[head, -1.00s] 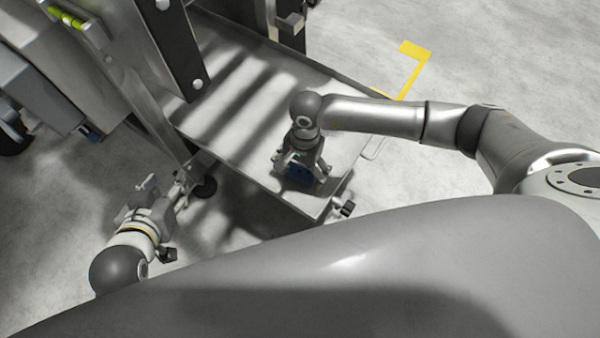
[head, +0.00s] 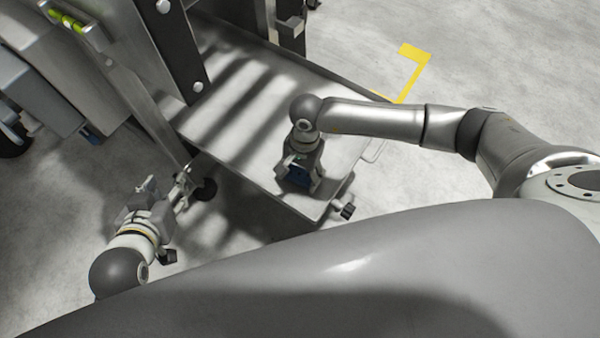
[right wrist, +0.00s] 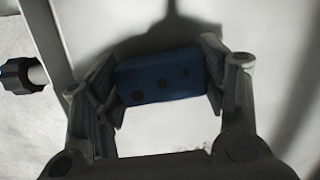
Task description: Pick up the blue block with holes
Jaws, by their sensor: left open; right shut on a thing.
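The blue block with holes (right wrist: 162,80) lies between the two fingers of my right gripper (right wrist: 160,85) in the right wrist view. In the head view the block (head: 298,174) is a small dark blue patch under my right gripper (head: 299,182), at the tray's near end. Whether it touches the tray surface is hard to tell. My left gripper (head: 184,178) is open and empty, off the tray's left side near a dark round foot.
The metal tray (head: 250,120) has a raised rim and striped shadows. A black knob (head: 347,211) sticks out at its near right corner. A steel frame with dark posts (head: 172,50) stands at the left and back. Yellow floor tape (head: 413,65) lies at the right.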

